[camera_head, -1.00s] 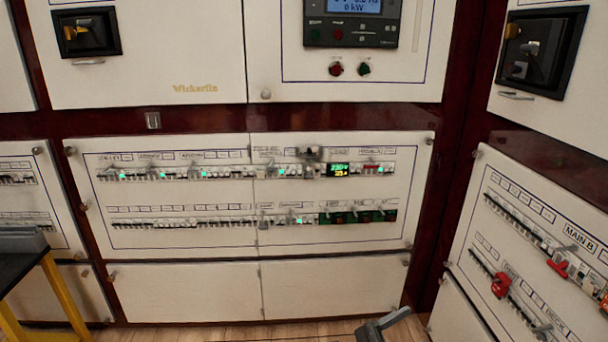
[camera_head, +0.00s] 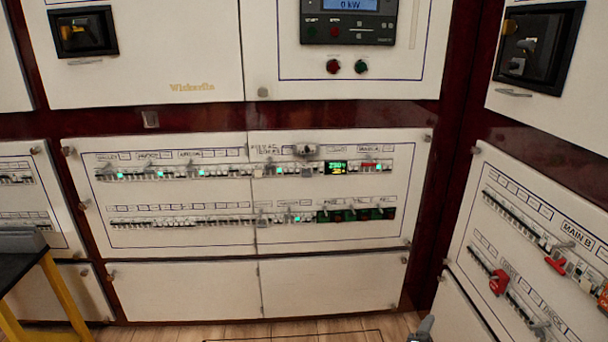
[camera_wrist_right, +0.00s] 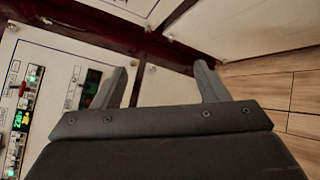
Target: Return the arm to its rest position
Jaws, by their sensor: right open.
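My right gripper (camera_wrist_right: 160,88) fills the lower part of the right wrist view. Its two grey fingers stand apart with nothing between them. In the head view only a small grey piece of the right gripper (camera_head: 424,328) shows at the bottom edge, in front of the floor and below the breaker panel (camera_head: 180,240). It touches nothing that I can see. My left gripper does not show in any view.
Two rows of breakers, with green lights and a small lit display (camera_head: 336,167), run across the middle panel. The right-hand panel (camera_head: 465,245) has red handles (camera_head: 499,282). A black-topped stand with yellow legs (camera_head: 66,300) is at lower left. Wooden floor (camera_head: 300,330) is open below.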

